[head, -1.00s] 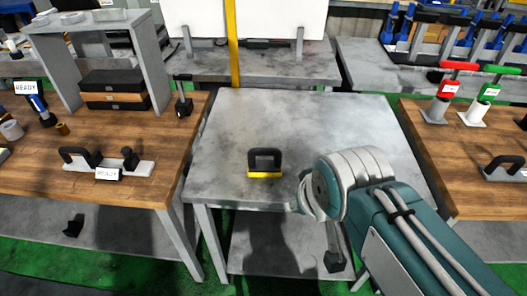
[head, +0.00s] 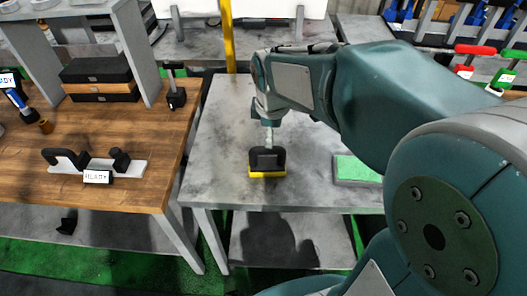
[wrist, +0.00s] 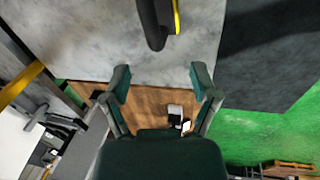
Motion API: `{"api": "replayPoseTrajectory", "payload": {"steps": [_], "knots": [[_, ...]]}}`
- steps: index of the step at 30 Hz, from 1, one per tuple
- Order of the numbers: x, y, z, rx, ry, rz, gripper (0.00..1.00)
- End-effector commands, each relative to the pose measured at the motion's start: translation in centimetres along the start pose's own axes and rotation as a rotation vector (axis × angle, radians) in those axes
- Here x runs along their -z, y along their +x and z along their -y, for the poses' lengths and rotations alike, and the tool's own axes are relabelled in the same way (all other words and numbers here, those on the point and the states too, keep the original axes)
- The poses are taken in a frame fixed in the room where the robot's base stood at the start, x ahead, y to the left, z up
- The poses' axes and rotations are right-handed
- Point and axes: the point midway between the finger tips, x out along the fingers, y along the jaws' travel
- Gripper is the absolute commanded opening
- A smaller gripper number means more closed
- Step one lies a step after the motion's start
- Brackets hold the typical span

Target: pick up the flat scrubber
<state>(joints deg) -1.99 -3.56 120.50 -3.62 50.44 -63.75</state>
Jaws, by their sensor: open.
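The flat scrubber (head: 267,172) has a black loop handle on a yellow base. It stands upright on the grey table (head: 222,120), near its front edge. In the wrist view its dark handle and yellow edge (wrist: 158,22) show at the top, cut off by the frame. My gripper (wrist: 160,80) is open and empty, its two green fingers apart. The scrubber lies beyond the fingertips, not between them. In the head view my arm reaches over the table and its wrist is just behind the scrubber; the fingers are mostly hidden there.
A green-topped flat block (head: 357,169) lies right of the scrubber, partly behind my arm. A wooden table (head: 130,185) on the left holds a white plate with black handles (head: 95,163) and stacked dark boxes (head: 98,80). A yellow post (head: 228,35) stands behind the grey table.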

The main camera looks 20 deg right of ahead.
Motion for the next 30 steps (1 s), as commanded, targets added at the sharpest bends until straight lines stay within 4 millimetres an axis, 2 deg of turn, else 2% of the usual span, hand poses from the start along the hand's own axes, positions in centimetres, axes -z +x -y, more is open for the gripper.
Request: {"api": "replayPoseTrajectory", "payload": {"steps": [3,7,15,23,30], "knots": [[0.6,1.4,-1.0,0.021,-0.1,0.011,0.76],[0.8,2.1,-1.3,0.03,-0.147,0.016,0.76],[0.7,6.2,-1.2,0.033,-0.15,0.017,0.76],[0.6,8.5,-1.3,0.031,-0.149,0.016,0.76],[0.5,12.1,-1.5,0.032,-0.149,0.017,0.76]]}}
